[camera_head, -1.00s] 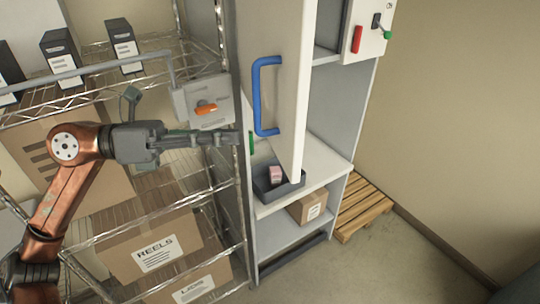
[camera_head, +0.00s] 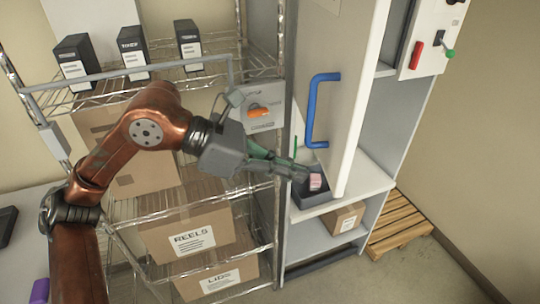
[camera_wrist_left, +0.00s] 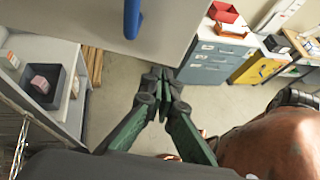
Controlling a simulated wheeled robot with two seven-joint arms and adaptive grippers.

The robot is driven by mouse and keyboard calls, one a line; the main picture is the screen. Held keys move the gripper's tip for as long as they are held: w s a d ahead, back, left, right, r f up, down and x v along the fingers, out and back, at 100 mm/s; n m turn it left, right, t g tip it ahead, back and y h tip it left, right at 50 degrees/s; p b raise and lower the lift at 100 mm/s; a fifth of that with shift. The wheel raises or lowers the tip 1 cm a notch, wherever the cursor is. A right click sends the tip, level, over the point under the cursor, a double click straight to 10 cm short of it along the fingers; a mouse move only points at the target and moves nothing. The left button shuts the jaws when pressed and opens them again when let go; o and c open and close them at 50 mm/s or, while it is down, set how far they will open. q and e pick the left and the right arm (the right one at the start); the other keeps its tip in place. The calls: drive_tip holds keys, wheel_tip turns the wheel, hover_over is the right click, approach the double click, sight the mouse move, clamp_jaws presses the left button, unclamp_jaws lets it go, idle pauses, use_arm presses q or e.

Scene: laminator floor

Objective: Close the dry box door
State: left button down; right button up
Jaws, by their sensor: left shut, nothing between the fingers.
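The dry box door (camera_head: 345,60) is white with a blue handle (camera_head: 314,110) and stands open, jutting out from the white cabinet (camera_head: 365,183). In the left wrist view, the door (camera_wrist_left: 95,25) spans the top and the handle (camera_wrist_left: 132,15) shows at the upper edge. My left gripper (camera_head: 303,173) is shut and empty, below the handle and left of the door's lower edge. It also shows shut in the left wrist view (camera_wrist_left: 165,75), just below the door. I cannot tell whether it touches the door. My right gripper is out of view.
A dark bin (camera_head: 308,199) with a pink item (camera_head: 315,181) sits on the cabinet shelf. A carton (camera_head: 347,217) is below. A wire rack (camera_head: 240,45) with cartons stands left. A wooden pallet (camera_head: 398,222) lies right. Open floor shows in the wrist view.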

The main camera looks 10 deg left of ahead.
sight(331, 175)
use_arm(q)
drive_tip(key=shift+w+d+f+p, duration=0.1)
drive_tip(key=shift+w+d+p, duration=0.15)
drive_tip(key=shift+d, duration=0.45)
drive_tip(key=shift+w+d+r+p, duration=0.1)
drive_tip(key=shift+d+p, duration=0.15)
drive_tip(key=shift+d, duration=0.5)
drive_tip(key=shift+w+d+f+p, duration=0.1)
drive_tip(key=shift+w+d+p, duration=0.15)
drive_tip(key=shift+d, duration=0.45)
drive_tip(key=shift+d, duration=0.1)
